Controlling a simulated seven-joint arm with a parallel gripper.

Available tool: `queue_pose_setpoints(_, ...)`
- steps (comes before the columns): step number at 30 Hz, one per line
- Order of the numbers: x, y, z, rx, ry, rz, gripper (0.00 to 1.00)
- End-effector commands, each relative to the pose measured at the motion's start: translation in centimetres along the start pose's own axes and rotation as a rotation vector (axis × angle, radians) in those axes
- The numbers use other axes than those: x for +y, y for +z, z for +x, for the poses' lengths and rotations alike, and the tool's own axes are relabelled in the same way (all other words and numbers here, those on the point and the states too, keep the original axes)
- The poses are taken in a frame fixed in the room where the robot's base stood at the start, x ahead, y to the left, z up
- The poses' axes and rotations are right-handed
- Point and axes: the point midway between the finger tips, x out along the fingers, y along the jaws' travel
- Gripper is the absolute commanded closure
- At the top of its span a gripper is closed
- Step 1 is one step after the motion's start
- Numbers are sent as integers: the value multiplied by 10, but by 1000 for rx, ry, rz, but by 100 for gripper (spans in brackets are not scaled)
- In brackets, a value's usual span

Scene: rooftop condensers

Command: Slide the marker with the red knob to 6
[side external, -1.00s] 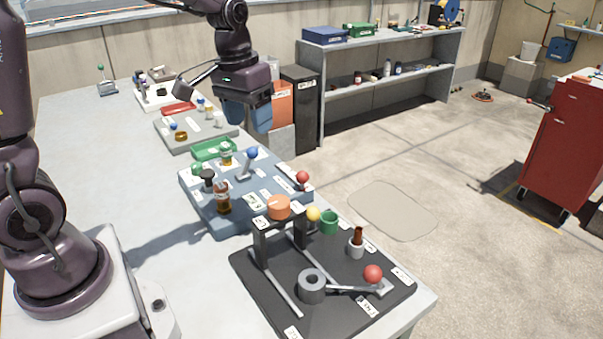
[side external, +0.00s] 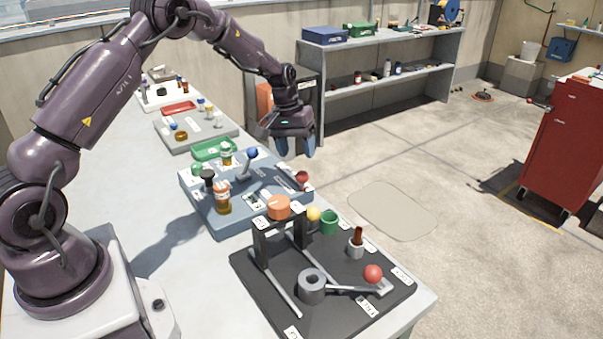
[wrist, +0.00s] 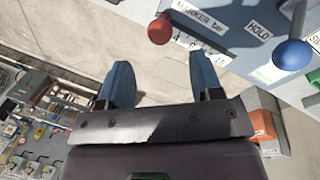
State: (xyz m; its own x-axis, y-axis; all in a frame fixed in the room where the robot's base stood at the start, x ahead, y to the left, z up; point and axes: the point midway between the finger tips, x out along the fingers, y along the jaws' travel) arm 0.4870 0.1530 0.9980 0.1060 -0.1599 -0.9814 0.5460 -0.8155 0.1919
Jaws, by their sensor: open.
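The marker's red knob (side external: 302,177) sits at the right edge of the blue-grey panel (side external: 222,222). In the wrist view the red knob (wrist: 159,30) shows beyond my fingertips, beside a label reading MARKER and a numbered scale (wrist: 200,45). Most of the scale's numbers are too small or shadowed to read. My gripper (side external: 296,150) is open and empty, fingers pointing down, above and behind the red knob and apart from it. In the wrist view my gripper's (wrist: 160,78) two blue fingers are spread.
A blue-knobbed lever (side external: 252,153) stands on the same panel, left of the red knob. A black board (side external: 262,290) in front carries another red ball (side external: 373,274) on an arm. Open floor lies right of the table.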

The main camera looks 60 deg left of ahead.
Motion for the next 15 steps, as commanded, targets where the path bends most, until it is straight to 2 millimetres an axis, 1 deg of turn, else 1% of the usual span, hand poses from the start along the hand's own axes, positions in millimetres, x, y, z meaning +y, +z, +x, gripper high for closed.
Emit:
queue_pose_setpoints(1,0,1,13,-4,0,0,41)
queue_pose_setpoints(6,0,0,44,-2,0,0,41)
queue_pose_setpoints(10,0,0,60,-1,0,1,41)
queue_pose_setpoints(15,0,0,69,0,0,2,41)
